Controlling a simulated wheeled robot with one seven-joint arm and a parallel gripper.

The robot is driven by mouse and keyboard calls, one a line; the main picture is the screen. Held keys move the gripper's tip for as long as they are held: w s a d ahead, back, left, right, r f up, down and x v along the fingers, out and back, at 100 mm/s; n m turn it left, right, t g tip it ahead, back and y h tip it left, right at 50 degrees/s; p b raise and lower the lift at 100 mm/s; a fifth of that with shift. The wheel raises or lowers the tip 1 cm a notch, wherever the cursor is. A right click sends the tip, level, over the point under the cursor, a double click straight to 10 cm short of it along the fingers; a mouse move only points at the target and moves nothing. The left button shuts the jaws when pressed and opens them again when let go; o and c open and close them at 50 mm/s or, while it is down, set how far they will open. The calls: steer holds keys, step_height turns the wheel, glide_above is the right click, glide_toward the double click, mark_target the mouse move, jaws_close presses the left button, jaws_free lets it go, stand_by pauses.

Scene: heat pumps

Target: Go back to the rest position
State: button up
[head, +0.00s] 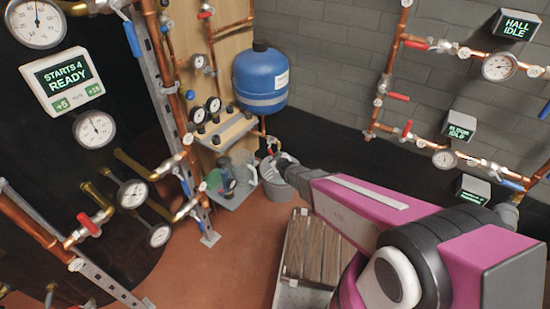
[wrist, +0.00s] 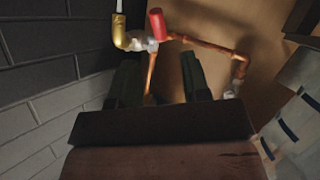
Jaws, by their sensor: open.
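My pink and black arm reaches from the lower right of the head view toward the panel corner. My gripper (head: 280,160) is at its far end, small in that view, over or beside a grey bucket (head: 278,191); the exact gap cannot be told. In the wrist view my gripper (wrist: 160,80) shows two dark fingers spread apart with nothing held between them. Beyond the fingers are a red valve handle (wrist: 157,24), a brass elbow (wrist: 124,36) and copper pipe (wrist: 212,46). Whether the fingers touch the pipework cannot be told.
A blue tank (head: 260,78) hangs above the gripper. A shelf (head: 235,196) with clear jugs (head: 243,167) stands left of the bucket. A wooden-slatted crate (head: 318,245) sits below my arm. Copper pipes with gauges (head: 498,67) line the right wall. Red floor (head: 215,270) is clear at centre.

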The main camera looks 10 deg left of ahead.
steer(key=s+d+r+m+g+h, duration=0.1)
steer(key=d+r+m+g+h, duration=0.3)
steer(key=d, duration=0.8)
steer(key=s+d+r+m+g+h, duration=0.15)
steer(key=d+r, duration=0.35)
steer(key=d, duration=0.6)
steer(key=s+d+r+m+g+h, duration=0.1)
steer(key=s+d+r+m+g, duration=0.1)
steer(key=s+d+r, duration=0.3)
steer(key=s+d+r+m+g+h, duration=0.1)
steer(key=s+d+r+m+g, duration=0.2)
steer(key=s+d, duration=0.6)
steer(key=shift+d+r+g, duration=0.6)
steer(key=shift+r+g, duration=0.05)
steer(key=shift+r, duration=0.3)
